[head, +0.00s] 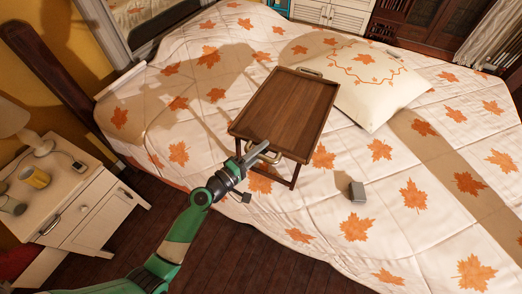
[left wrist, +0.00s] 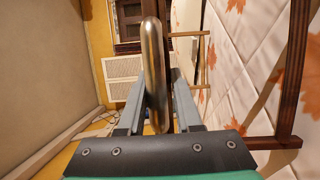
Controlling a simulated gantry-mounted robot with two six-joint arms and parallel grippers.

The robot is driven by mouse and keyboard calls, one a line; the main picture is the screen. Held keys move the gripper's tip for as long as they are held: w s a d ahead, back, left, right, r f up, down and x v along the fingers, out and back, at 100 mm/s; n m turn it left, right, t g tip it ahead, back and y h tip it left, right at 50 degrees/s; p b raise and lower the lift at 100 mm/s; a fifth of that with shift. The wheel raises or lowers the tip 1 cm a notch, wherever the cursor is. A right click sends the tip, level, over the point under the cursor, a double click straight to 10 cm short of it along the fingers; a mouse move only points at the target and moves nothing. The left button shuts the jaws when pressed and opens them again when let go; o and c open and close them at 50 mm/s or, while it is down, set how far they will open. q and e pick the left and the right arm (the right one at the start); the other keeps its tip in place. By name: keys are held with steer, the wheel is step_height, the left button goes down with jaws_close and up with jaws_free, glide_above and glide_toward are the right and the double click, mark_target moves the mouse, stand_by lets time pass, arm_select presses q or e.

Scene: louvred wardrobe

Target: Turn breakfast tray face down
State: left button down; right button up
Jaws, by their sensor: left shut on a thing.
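The breakfast tray (head: 285,108) is dark brown wood with a raised rim, over the bed in the middle of the head view. Its flat inner face is turned up toward the head camera, and a folding leg (head: 295,175) shows below its near edge. A metal handle (head: 309,72) is on its far end. My left gripper (head: 262,153) is shut on the near metal handle, which shows between the fingers in the left wrist view (left wrist: 153,75). That view also shows a wooden leg frame (left wrist: 290,75) on the bed side. My right gripper is not in view.
A cream pillow (head: 372,88) lies just right of the tray. A small grey block (head: 356,190) rests on the leaf-patterned bed (head: 420,150). A nightstand (head: 85,195) with a lamp and a yellow mug (head: 35,177) stands at the left. The bed left of the tray is clear.

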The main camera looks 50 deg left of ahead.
arm_select(q)
steer(key=shift+f+b, duration=0.35)
steer(key=shift+f, duration=0.25)
steer(key=c, duration=1)
jaws_free()
steer(key=shift+f, duration=0.1)
steer(key=o, duration=0.4)
steer(key=shift+r, duration=0.25)
steer(key=s, duration=0.4)
steer(key=s+r+p, duration=0.1)
steer(key=s, duration=0.2)
steer(key=s+p, duration=0.1)
steer(key=s, duration=0.3)
steer(key=shift+s+d+r, duration=0.25)
steer(key=shift+s, duration=0.1)
